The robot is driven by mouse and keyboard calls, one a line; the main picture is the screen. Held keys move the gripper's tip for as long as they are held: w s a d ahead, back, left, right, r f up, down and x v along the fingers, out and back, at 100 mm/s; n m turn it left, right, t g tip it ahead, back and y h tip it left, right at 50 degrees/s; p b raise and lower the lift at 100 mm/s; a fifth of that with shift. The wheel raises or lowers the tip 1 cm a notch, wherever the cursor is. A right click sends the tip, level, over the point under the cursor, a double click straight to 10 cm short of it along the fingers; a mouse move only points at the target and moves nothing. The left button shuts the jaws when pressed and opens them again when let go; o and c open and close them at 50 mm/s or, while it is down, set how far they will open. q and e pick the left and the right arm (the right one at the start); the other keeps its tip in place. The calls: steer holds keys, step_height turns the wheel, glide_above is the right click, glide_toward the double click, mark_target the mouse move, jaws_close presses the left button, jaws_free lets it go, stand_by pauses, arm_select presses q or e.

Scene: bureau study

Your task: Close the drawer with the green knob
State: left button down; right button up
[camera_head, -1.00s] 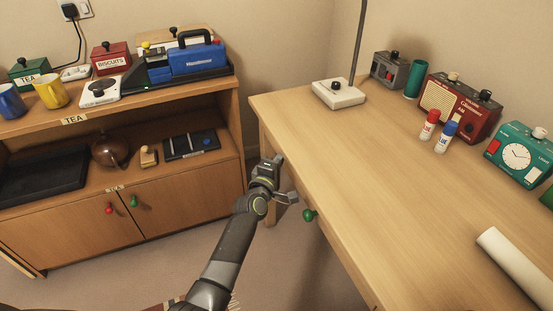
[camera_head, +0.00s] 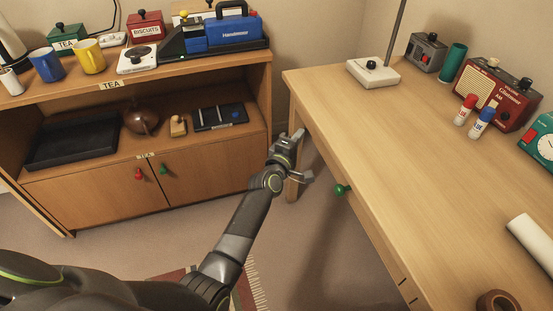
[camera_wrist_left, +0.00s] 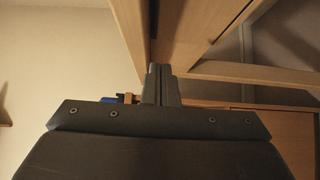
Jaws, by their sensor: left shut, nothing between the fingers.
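A green knob (camera_head: 342,190) shows at the left front edge of the wooden desk (camera_head: 420,170). The drawer front that bears it is mostly hidden below the desk top, and I cannot tell how far it stands out. My left gripper (camera_head: 297,137) is shut and empty, beside the desk's left edge, up and left of the knob in the picture and apart from it. In the left wrist view the closed fingers (camera_wrist_left: 160,84) point at wooden panels seen from below; the knob is not visible there. My right gripper is out of view.
A low cabinet (camera_head: 100,205) at the left has red (camera_head: 138,174) and green (camera_head: 163,170) knobs on its doors. Mugs, tins and a blue case (camera_head: 232,30) stand on it. A lamp base (camera_head: 373,73), radio (camera_head: 490,95) and glue sticks stand on the desk. Floor between is open.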

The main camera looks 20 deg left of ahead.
arm_select(q)
steer(key=s+a, duration=0.1)
steer(key=s, duration=0.8)
steer(key=s+a+f+m+g+y, duration=0.1)
steer(key=s+a+f+m+g, duration=0.3)
steer(key=s+f, duration=0.75)
steer(key=s+a+f+m+g, duration=0.3)
steer(key=s+f+m+g, duration=0.35)
steer(key=f, duration=0.75)
steer(key=s+a+f+m+g+y+p, duration=0.1)
steer(key=s+p, duration=0.4)
steer(key=s, duration=0.6)
steer(key=s+a+f+m+g+y+p, duration=0.1)
steer(key=s+a+f+m+g+p, duration=0.1)
steer(key=s, duration=0.9)
steer(key=s+a+f+m+g+y+p, duration=0.1)
steer(key=s+a+f+g+p, duration=0.2)
steer(key=s+a+p, duration=0.3)
steer(key=s+f+p, duration=0.1)
steer(key=s+p, duration=0.2)
steer(key=s, duration=0.2)
steer(key=shift+s+a+f+m, duration=0.15)
steer(key=shift+s+f+m, duration=0.05)
steer(key=shift+f+m, duration=0.15)
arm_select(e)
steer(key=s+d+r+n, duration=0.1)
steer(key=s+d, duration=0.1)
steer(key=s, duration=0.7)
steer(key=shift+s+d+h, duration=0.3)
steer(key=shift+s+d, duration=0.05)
